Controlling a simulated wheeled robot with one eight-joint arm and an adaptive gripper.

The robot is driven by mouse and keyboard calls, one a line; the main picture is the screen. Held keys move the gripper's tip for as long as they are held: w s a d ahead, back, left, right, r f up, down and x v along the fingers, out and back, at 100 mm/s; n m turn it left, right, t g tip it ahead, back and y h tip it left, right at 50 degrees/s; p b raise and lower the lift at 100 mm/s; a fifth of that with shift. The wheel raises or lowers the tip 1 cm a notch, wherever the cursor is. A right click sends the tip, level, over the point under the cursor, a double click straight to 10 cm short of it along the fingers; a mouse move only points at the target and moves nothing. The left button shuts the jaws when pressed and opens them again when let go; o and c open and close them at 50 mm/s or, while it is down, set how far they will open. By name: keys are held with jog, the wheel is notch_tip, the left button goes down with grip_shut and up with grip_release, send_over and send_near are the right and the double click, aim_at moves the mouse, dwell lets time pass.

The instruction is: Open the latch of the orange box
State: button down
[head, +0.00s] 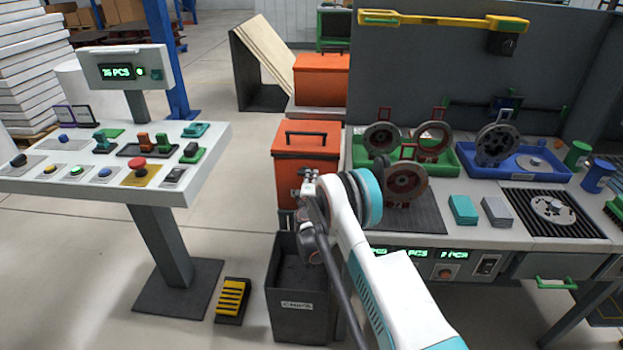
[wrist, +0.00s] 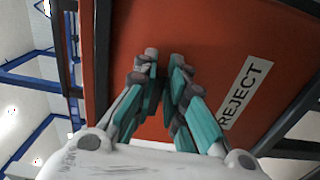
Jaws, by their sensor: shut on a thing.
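The orange box (head: 306,138) with a black top handle stands left of the workbench in the head view. Its orange face with a REJECT label fills much of the wrist view (wrist: 215,45). My gripper (head: 309,178) is at the front of this box in the head view. In the wrist view my gripper (wrist: 163,66) has its fingertips close together against the orange face, left of the label. It is shut on the latch, which is mostly hidden between the fingertips. The lid looks closed.
A second orange box (head: 321,80) stands behind. A dark chips bin (head: 300,318) is below my gripper. The workbench (head: 460,238) with trays and rings is on the right.

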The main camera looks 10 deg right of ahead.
jog(key=shift+f, duration=0.1)
jog(key=c, duration=1.6)
grip_release()
jog(key=shift+c, duration=0.2)
jog(key=v, duration=1.2)
